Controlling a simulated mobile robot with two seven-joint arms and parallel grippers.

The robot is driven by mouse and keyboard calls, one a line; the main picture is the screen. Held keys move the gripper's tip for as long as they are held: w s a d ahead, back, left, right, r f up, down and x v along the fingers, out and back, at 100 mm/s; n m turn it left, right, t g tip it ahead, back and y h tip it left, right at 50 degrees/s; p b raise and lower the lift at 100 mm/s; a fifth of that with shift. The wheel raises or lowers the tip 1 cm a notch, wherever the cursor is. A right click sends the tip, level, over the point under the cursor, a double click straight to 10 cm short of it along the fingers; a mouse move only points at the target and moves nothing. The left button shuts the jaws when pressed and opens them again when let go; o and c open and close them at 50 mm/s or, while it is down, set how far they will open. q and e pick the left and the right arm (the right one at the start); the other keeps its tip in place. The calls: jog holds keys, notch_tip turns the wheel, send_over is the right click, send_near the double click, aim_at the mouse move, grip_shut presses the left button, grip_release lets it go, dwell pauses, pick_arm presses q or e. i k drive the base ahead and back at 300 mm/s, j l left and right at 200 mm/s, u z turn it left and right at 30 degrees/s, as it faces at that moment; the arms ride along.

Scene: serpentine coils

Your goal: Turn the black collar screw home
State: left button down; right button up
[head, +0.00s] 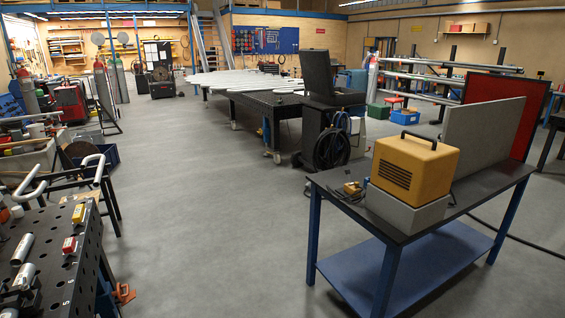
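I cannot make out the black collar screw in the head view. Neither of my grippers shows in it. A dark perforated welding table (52,262) is cut off at the lower left. On it lie short silver cylinders, one of them (22,249) near the left edge, and dark fittings too small to tell apart. A yellow block (78,213) and a red block (69,246) stand near its right side. Pale serpentine coils (228,79) lie on a long dark table in the middle distance.
A blue-legged bench (345,207) at the right carries a yellow machine (413,167) on a grey block. A black cart (332,110) with coiled cable stands behind it. An orange clamp (124,293) hangs beside the perforated table. The grey floor (215,215) between the benches is clear.

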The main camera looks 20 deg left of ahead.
aim_at(24, 285)
jog(key=i+j+u, duration=0.15)
jog(key=i+u, duration=1)
jog(key=i+j+z, duration=0.15)
jog(key=i, duration=0.4)
jog(key=i+j+z, duration=0.2)
jog(key=i, duration=0.35)
jog(key=z, duration=7)
